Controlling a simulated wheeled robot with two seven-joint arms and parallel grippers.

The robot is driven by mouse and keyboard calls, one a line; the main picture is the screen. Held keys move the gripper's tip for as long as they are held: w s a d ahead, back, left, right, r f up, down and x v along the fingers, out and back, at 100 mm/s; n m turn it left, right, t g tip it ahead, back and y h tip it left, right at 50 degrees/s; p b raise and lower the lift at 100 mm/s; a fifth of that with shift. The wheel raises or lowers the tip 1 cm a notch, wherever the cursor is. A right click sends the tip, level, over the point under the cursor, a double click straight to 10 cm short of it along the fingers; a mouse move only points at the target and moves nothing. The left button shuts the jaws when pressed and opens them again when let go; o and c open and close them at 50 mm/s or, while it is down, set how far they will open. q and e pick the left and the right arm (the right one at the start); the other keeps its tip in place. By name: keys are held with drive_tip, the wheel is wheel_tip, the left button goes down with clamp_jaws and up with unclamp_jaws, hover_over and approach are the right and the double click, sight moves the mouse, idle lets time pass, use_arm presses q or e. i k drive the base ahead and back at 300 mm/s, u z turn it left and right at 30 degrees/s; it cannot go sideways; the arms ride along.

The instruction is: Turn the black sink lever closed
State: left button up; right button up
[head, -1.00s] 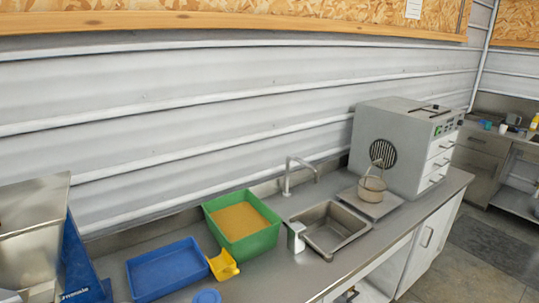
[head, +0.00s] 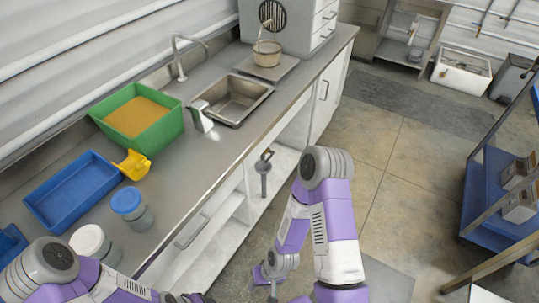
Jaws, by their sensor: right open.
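The metal sink (head: 238,98) is set into the steel counter. Below it, in the open cabinet, a grey drain pipe (head: 264,180) stands with a small dark part at its top, which looks like the black lever (head: 268,154). Its exact angle is too small to tell. My right gripper (head: 270,284) hangs low at the bottom middle, open and empty, in front of the cabinet and apart from the lever. Of my left gripper, only dark parts (head: 190,298) show at the bottom edge; its jaws are cut off.
A white cabinet door (head: 328,88) flanks the opening. The floor (head: 400,165) is clear up to a blue cart (head: 480,190).

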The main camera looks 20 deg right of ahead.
sight(272, 153)
drive_tip(key=k, duration=0.5)
drive_tip(key=z, duration=1.45)
drive_tip(key=i, duration=0.9)
drive_tip(key=u, duration=1.8)
drive_tip(key=i, duration=0.5)
drive_tip(key=u, duration=0.05)
